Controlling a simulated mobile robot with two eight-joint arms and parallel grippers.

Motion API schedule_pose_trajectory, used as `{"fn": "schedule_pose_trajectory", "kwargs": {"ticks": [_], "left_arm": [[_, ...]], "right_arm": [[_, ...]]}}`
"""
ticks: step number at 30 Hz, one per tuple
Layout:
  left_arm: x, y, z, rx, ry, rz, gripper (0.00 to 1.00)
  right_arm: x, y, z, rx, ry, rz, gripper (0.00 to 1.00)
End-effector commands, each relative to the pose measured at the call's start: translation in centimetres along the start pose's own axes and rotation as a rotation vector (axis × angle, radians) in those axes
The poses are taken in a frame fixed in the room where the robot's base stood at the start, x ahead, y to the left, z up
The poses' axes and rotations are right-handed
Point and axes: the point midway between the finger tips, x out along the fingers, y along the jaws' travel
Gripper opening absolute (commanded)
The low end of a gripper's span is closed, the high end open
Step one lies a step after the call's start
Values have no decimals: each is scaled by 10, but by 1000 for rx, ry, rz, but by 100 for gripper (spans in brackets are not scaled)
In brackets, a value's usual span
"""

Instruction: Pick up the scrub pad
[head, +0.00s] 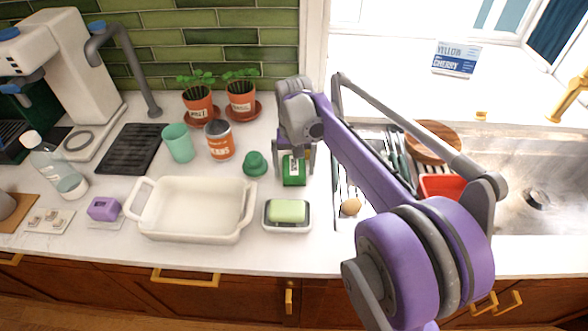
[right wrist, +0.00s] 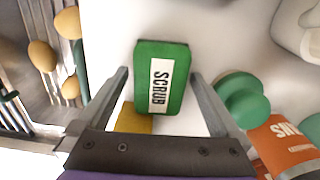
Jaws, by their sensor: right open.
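The scrub pad (head: 293,172) is a small green block on the white counter, just left of the sink. In the right wrist view the scrub pad (right wrist: 175,60) shows a white label reading SCRUB, with a yellow part below its near edge. My right gripper (head: 294,152) is over the pad, pointing down. In the right wrist view my gripper's fingers (right wrist: 160,78) are spread apart, one on each side of the pad, with visible gaps. They do not appear to touch it. My left gripper is not in view.
A green knob-shaped item (head: 255,164) and a labelled can (head: 220,140) stand left of the pad. A soap dish (head: 269,226) with green soap and a white baking dish (head: 160,229) are nearer the front. The sink with a dish rack (head: 340,190) lies right.

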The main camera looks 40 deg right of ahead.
Motion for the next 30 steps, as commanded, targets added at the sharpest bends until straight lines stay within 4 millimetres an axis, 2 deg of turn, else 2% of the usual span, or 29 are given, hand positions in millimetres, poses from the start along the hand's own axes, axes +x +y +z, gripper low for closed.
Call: {"fn": "schedule_pose_trajectory", "kwargs": {"ticks": [3, 15, 16, 25, 30], "left_arm": [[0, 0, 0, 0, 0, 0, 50], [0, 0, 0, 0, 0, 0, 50], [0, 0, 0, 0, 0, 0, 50], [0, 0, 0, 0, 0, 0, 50], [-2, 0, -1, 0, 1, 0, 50]], "right_arm": [[0, 0, 0, 0, 0, 0, 98], [-1, 0, 0, 0, 0, 0, 26], [-1, 0, 0, 0, 0, 0, 23], [-3, 0, 0, 0, 0, 0, 23], [-18, 0, 0, 0, 0, 0, 23]]}}
